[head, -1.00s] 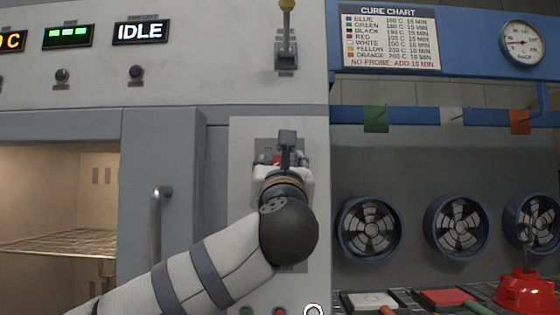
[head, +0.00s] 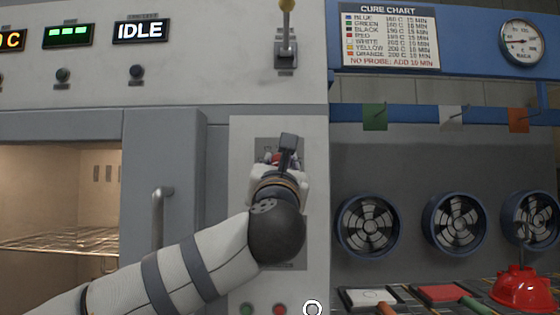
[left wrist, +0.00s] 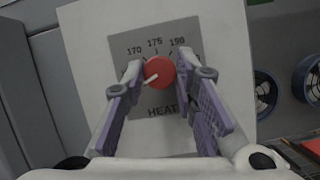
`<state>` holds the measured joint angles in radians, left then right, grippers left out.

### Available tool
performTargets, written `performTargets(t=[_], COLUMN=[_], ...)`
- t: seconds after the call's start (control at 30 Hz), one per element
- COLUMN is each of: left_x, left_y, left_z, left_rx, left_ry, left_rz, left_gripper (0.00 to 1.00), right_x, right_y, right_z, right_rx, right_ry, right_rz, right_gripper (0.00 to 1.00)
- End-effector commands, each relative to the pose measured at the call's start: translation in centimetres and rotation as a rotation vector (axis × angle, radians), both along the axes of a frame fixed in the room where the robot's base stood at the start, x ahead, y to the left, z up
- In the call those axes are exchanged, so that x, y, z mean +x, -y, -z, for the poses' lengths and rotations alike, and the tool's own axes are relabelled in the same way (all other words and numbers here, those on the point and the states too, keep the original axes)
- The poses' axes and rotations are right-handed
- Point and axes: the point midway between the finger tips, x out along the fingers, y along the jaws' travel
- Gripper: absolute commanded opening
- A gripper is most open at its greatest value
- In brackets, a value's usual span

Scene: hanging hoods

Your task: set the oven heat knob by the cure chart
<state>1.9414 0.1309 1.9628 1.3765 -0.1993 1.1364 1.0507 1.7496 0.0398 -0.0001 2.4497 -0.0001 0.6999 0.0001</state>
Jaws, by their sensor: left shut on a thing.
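The heat knob (left wrist: 159,72) is a round red dial with a white pointer line, on a grey plate (left wrist: 158,118) marked HEAT. In the left wrist view its pointer aims to the lower left, below the 170 mark. Other marks read about 175 and 190. My left gripper (left wrist: 161,76) is shut on the knob, one purple-padded finger on each side. In the head view my left gripper (head: 277,160) hides most of the knob. The cure chart (head: 390,38) hangs at upper right and lists colours with temperatures and minutes; its digits are small. My right gripper is out of view.
An IDLE display (head: 140,31) and a green-lit display (head: 68,34) sit at upper left. A lever (head: 286,45) is above the knob panel. The oven door handle (head: 159,215) stands left of my arm. Fans (head: 370,226) and a red object (head: 521,287) are at right.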

Motion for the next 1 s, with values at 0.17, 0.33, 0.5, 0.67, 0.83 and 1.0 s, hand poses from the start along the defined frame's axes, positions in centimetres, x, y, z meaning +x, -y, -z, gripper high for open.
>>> performTargets(t=[0.17, 0.33, 0.5, 0.67, 0.83, 1.0], left_x=[-0.4, -0.4, -0.3, -0.2, -0.1, -0.1], left_y=[-0.3, -0.3, -0.4, -0.4, -0.4, -0.4], left_z=[-1.0, -1.0, -0.8, -0.6, -0.5, -0.4], left_rx=[0.138, 0.274, 0.391, 0.473, 0.531, 0.56], left_ry=[0.011, 0.011, 0.008, 0.006, 0.004, 0.004], left_rz=[-0.005, -0.005, -0.005, -0.004, -0.003, -0.002], left_gripper=[0.0, 0.0, 0.0, 0.0, 0.0, 0.0], right_x=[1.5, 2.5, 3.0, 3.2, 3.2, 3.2], right_y=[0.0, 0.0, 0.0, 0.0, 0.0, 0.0], right_z=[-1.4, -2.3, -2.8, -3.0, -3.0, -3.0], right_rx=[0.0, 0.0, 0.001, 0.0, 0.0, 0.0], right_ry=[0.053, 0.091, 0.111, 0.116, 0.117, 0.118], right_rz=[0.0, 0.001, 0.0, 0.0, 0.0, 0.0], right_gripper=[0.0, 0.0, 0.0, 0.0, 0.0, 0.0])
